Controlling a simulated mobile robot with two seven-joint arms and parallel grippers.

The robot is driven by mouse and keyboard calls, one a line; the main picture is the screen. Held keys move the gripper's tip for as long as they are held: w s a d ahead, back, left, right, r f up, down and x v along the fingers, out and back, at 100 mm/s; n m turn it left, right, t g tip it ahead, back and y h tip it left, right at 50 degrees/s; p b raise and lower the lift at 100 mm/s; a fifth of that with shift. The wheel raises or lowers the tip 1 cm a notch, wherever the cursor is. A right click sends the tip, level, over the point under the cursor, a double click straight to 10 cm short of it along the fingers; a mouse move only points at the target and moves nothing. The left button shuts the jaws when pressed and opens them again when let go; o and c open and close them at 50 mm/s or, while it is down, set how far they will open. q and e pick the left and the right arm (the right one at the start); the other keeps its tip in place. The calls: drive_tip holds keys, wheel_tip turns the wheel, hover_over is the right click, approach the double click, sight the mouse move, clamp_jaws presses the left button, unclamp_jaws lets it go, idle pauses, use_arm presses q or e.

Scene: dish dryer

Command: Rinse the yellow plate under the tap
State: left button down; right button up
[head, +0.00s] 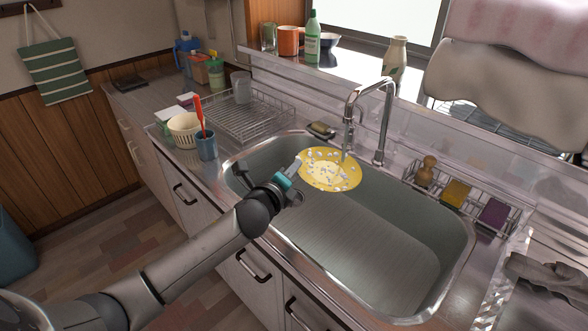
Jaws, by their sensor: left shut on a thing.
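The yellow plate (318,172) is held over the left part of the steel sink (395,258). It is tilted and has several whitish patches on its face. My left gripper (293,178) comes in from the left and is shut on the plate's near left rim. The chrome tap (384,120) arches over the sink from the back, and its spout hangs above the plate. A thin pale stream seems to fall from the spout onto the plate. My right gripper is not in view.
A wire dish rack (238,118) stands left of the sink, with a blue cup (206,146) and a cream basket (185,130) near it. A wire caddy with sponges (456,192) sits at the sink's back right. The sink floor is clear.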

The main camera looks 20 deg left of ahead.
sight(308, 181)
use_arm(q)
drive_tip(key=shift+w+d, duration=0.1)
drive_tip(key=shift+d, duration=0.05)
drive_tip(key=shift+w+d, duration=0.25)
drive_tip(key=shift+d, duration=0.1)
idle(0.4)
drive_tip(key=shift+s+a+p, duration=0.35)
drive_tip(key=shift+a+p, duration=0.1)
drive_tip(key=shift+a, duration=0.05)
drive_tip(key=shift+s+d+p, duration=0.35)
drive_tip(key=shift+s+d, duration=0.45)
drive_tip(key=shift+s, duration=0.25)
drive_tip(key=shift+s+d+p, duration=0.35)
drive_tip(key=shift+s+d, duration=0.5)
drive_tip(key=shift+s, duration=0.25)
drive_tip(key=shift+s+d+p, duration=0.35)
drive_tip(key=shift+s+d, duration=0.45)
drive_tip(key=shift+s, duration=0.25)
drive_tip(key=shift+r, duration=0.1)
